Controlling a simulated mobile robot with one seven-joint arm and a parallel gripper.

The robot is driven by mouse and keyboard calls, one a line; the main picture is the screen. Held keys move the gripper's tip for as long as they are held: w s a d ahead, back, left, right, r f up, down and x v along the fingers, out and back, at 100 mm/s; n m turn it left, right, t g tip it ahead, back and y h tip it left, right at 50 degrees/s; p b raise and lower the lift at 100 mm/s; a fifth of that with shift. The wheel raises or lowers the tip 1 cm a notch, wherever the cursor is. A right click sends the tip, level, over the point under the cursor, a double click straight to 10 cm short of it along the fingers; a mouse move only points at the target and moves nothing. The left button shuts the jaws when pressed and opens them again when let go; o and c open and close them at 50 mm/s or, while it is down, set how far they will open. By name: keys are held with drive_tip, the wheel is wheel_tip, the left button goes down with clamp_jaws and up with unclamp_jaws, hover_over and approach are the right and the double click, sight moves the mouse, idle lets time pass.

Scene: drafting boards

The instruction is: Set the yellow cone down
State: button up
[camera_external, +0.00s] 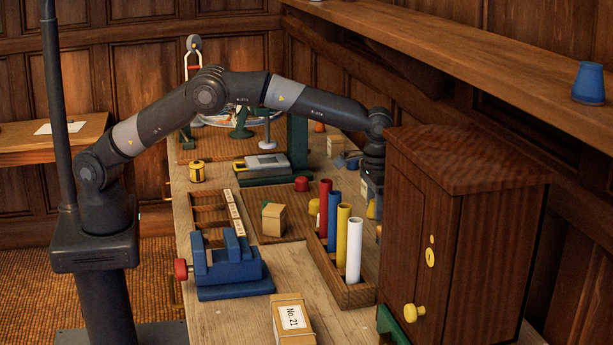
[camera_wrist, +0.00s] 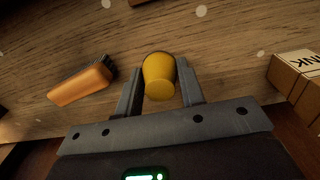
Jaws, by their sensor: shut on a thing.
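The yellow cone (camera_wrist: 159,76) is between the two fingers of my gripper (camera_wrist: 160,92) in the wrist view. The fingers are shut on its sides, with its narrower, flat end toward the camera. Wooden surface shows around it; I cannot tell whether the cone touches that surface. In the external view my gripper (camera_external: 372,205) points down beside the dark wooden cabinet, partly hidden by it. A small patch of the yellow cone (camera_external: 371,210) shows there, low between the fingers.
An orange-handled brush (camera_wrist: 82,84) lies left of the cone, and a box marked INK (camera_wrist: 297,78) stands right. The tall cabinet (camera_external: 420,230) and a rack of colored tubes (camera_external: 346,292) stand close to my gripper. Bare wood surrounds the cone in the wrist view.

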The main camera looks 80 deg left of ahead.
drive_tip(key=shift+f, duration=1.45)
drive_tip(key=shift+f, duration=0.1)
drive_tip(key=o, duration=1)
